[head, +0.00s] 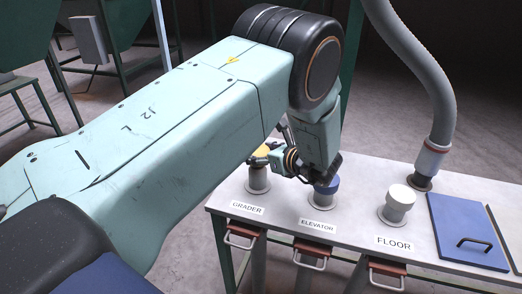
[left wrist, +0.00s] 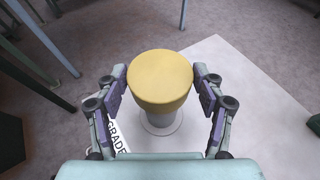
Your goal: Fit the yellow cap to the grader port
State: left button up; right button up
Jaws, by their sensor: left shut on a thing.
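The yellow cap (head: 259,161) is at the top of the grader port (head: 257,182), the grey stub behind the GRADER label. My left gripper (head: 265,154) is shut on the cap. In the left wrist view the cap (left wrist: 160,78) is between the two fingers, with the grey port (left wrist: 160,118) and its round flange directly below. The cap looks roughly in line with the port. I cannot tell whether it is seated or just above. My right gripper is in neither view.
The white-capped floor port (head: 398,203), a grey hose (head: 432,150) and a blue panel with a handle (head: 466,230) are farther right.

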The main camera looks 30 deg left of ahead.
aim_at(261, 168)
pick_arm(q)
jog(key=shift+a+f, duration=0.1)
jog(key=shift+f, duration=0.3)
jog(key=shift+w+d+f+b, duration=0.1)
jog(key=shift+d+f+b, duration=0.1)
jog(key=shift+f+b, duration=0.9)
jog(key=shift+a+f+b, duration=0.1)
jog(key=shift+f+b, duration=0.45)
jog(key=shift+b, duration=0.1)
jog(key=o, duration=0.9)
jog(key=shift+o, duration=0.6)
